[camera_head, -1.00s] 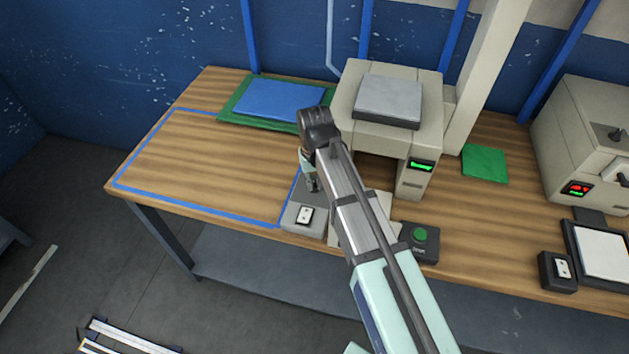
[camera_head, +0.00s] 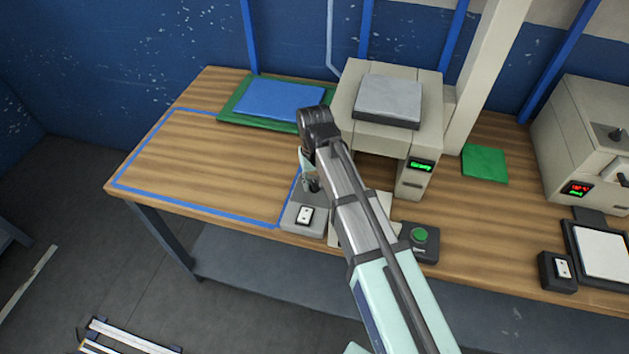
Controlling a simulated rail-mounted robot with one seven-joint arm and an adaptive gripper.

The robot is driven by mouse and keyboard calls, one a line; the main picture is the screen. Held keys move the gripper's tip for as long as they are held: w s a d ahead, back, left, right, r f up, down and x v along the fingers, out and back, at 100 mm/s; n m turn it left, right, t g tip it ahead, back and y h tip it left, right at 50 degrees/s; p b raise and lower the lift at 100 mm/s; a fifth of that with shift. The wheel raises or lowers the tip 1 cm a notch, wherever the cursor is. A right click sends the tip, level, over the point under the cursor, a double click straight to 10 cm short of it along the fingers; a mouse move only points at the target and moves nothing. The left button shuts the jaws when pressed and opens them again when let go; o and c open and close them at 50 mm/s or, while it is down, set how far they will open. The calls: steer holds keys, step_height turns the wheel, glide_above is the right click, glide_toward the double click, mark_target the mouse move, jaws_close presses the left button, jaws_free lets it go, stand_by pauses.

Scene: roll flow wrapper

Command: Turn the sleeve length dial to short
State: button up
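A grey control box (camera_head: 289,222) sits at the front edge of the wooden bench, with a white rocker switch (camera_head: 304,215) on its near part. My gripper (camera_head: 313,188) points down over the back part of this box, small and dark below my arm's wrist. I cannot make out the sleeve length dial; my gripper and arm cover the back of the box, where a dial could be hidden. I cannot tell whether the fingers are open, shut or touching anything.
The beige machine (camera_head: 415,135) with a lit green display stands just right of my arm. A green button box (camera_head: 420,240) is at the front edge. A blue pad on a green mat (camera_head: 229,115) lies behind. The blue-outlined area to the left is clear.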

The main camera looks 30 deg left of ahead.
mark_target(314, 184)
step_height(314, 184, up, 12)
steer(key=shift+f, duration=0.15)
stand_by(0.3)
steer(key=shift+f, duration=0.1)
